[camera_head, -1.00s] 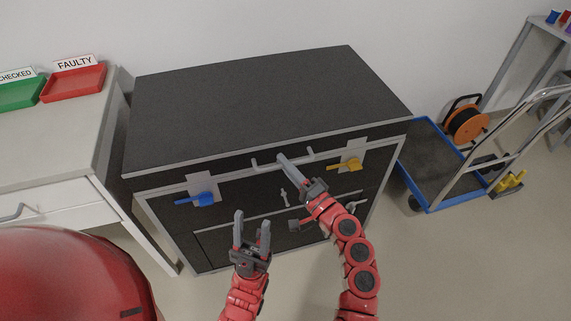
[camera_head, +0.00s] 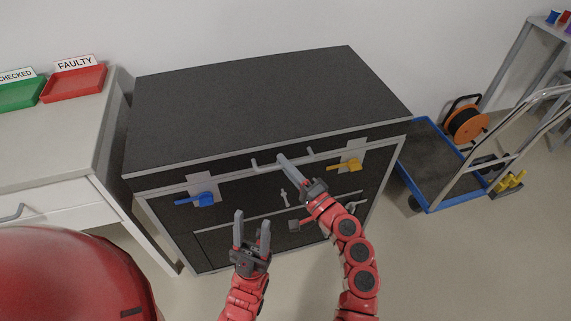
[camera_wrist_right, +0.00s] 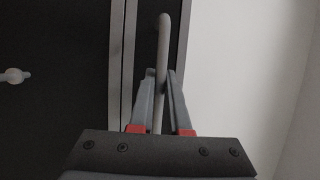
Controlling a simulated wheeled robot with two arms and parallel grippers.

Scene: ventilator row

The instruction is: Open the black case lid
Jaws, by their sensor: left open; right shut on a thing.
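The black case (camera_head: 165,225) stands in the middle of the head view, and its black lid (camera_head: 260,100) lies shut on top. A grey bar handle (camera_head: 262,166) is on the lid's front edge. My right gripper (camera_head: 282,160) is shut on this handle; the right wrist view shows the handle (camera_wrist_right: 163,50) between the two fingers (camera_wrist_right: 160,95). A blue latch (camera_head: 203,199) is at the left of the case front and a yellow latch (camera_head: 350,165) at the right. My left gripper (camera_head: 252,220) is open and empty in front of the case, below the handle.
A white table (camera_head: 60,140) with a green tray (camera_head: 18,97) and a red tray (camera_head: 75,84) stands close on the left. A blue-edged trolley (camera_head: 440,206) with an orange cable reel (camera_head: 468,124) is on the right. A wall is behind the case.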

